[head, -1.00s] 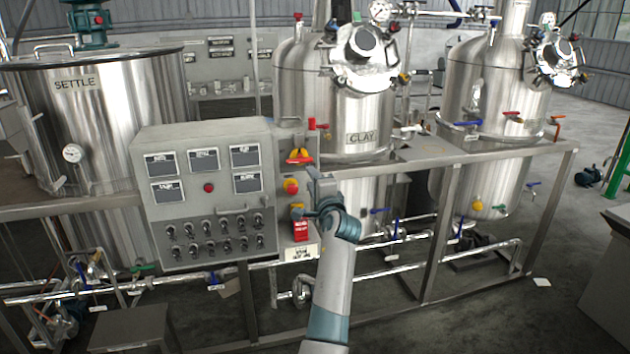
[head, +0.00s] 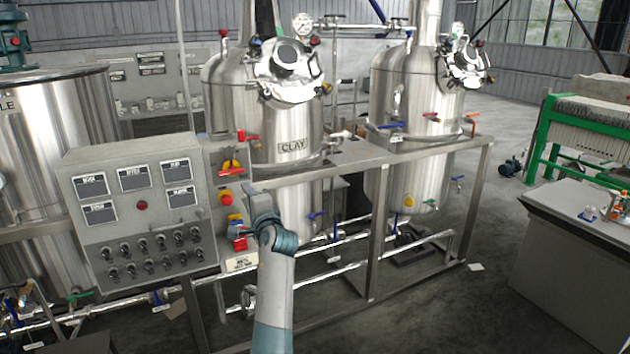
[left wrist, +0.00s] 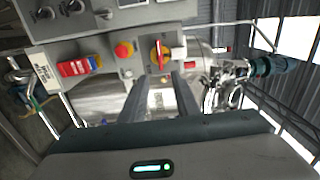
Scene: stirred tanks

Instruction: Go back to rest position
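My left gripper (head: 252,190) is raised in front of the side strip of the grey control panel (head: 140,222). In the left wrist view its two fingers (left wrist: 166,76) stand apart with nothing between them. The strip carries a red and yellow rotary switch (head: 230,168), an emergency stop button (head: 225,197) and a red block (head: 239,243), partly hidden by the gripper. These also show in the left wrist view as the rotary switch (left wrist: 160,54), the button (left wrist: 124,50) and the block (left wrist: 74,68). My right gripper is out of view.
The CLAY tank (head: 262,125) and another steel tank (head: 400,95) stand behind a metal frame (head: 378,240) with pipes. A grey cabinet (head: 570,255) and a green-framed machine (head: 590,135) are at right. Floor between frame and cabinet looks mostly clear.

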